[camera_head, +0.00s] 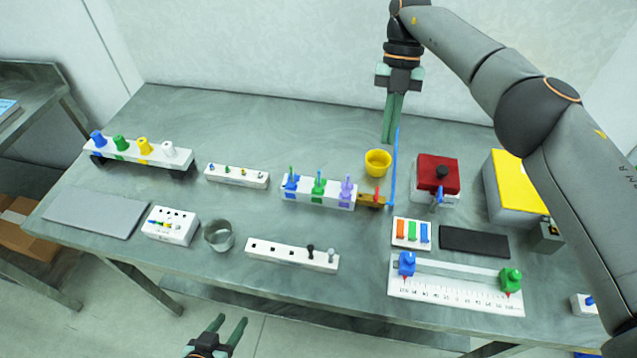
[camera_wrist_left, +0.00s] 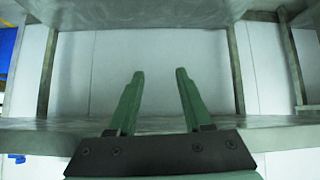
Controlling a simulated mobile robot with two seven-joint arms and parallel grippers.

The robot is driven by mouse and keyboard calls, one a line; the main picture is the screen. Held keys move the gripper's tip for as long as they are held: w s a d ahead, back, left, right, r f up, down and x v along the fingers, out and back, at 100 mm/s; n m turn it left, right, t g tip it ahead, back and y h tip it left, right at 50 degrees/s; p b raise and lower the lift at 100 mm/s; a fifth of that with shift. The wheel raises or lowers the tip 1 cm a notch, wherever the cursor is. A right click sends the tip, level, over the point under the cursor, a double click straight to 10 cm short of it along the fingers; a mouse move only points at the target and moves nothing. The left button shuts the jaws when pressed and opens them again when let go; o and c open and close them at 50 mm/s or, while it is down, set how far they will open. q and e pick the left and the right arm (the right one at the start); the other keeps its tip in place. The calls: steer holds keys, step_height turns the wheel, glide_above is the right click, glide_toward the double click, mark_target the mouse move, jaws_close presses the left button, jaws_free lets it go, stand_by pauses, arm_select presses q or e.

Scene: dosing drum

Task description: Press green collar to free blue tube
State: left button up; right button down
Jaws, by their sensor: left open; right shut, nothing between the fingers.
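A thin blue tube (camera_head: 394,170) stands nearly upright, its lower end at a small brass-coloured fitting (camera_head: 371,201) beside the white block with coloured valves. My left gripper (camera_head: 231,320) is open and empty in front of the table's front edge, far from the tube. Its open fingers also show in the left wrist view (camera_wrist_left: 160,73), with no task object between them.
A yellow cup (camera_head: 378,163) stands just left of the tube, and a red-topped box (camera_head: 437,173) to its right. The white valve block (camera_head: 318,193) is left of the fitting. A slider scale (camera_head: 455,292) lies in front.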

arm_select(q)
steer(key=shift+c, duration=0.2)
jaws_close()
stand_by(1.6)
